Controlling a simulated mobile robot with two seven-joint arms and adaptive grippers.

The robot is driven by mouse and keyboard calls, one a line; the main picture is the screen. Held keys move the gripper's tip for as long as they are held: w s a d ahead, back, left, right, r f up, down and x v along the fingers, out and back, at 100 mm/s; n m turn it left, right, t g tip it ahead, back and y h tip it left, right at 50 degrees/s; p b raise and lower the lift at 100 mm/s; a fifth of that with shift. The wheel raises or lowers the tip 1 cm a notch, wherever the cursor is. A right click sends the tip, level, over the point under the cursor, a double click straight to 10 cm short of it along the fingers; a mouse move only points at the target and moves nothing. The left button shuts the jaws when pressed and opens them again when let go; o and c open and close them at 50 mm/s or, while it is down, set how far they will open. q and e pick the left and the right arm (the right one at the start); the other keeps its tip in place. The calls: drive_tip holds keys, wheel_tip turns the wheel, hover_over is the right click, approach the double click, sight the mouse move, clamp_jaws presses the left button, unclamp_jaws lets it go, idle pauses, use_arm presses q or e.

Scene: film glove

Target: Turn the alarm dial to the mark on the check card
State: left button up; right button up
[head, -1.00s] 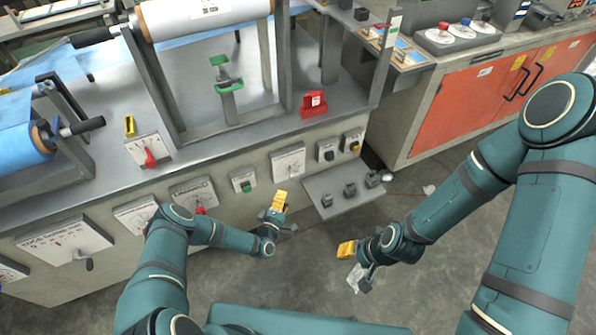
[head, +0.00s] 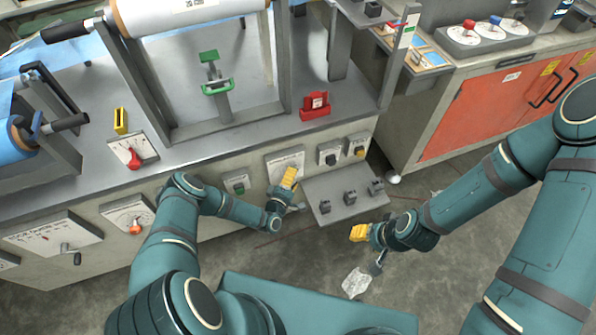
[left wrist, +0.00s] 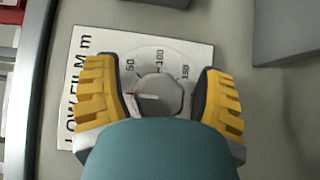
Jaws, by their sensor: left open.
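The alarm dial is a grey round knob (left wrist: 160,97) on a white plate (left wrist: 86,88) lettered "LOW FILM m", with marks around 50, 100 and 150. A pale pointer line with a reddish tip lies on the knob's left part. In the head view the plate (head: 284,160) is on the machine's front, partly behind my left gripper (head: 289,179). My left gripper (left wrist: 160,98) is open, with one yellow finger on each side of the knob; contact cannot be told. My right gripper (head: 360,233) hangs apart over the floor. I cannot make out which item is the check card.
A red holder with a white label (head: 316,105) stands on the bench. A small grey shelf (head: 325,208) with several dark blocks juts out to the right of the dial. Other control plates (head: 127,215) line the front. Crumpled clear film (head: 356,282) lies on the floor.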

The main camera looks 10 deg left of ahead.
use_arm(q)
drive_tip(key=shift+c, duration=1.4)
clamp_jaws()
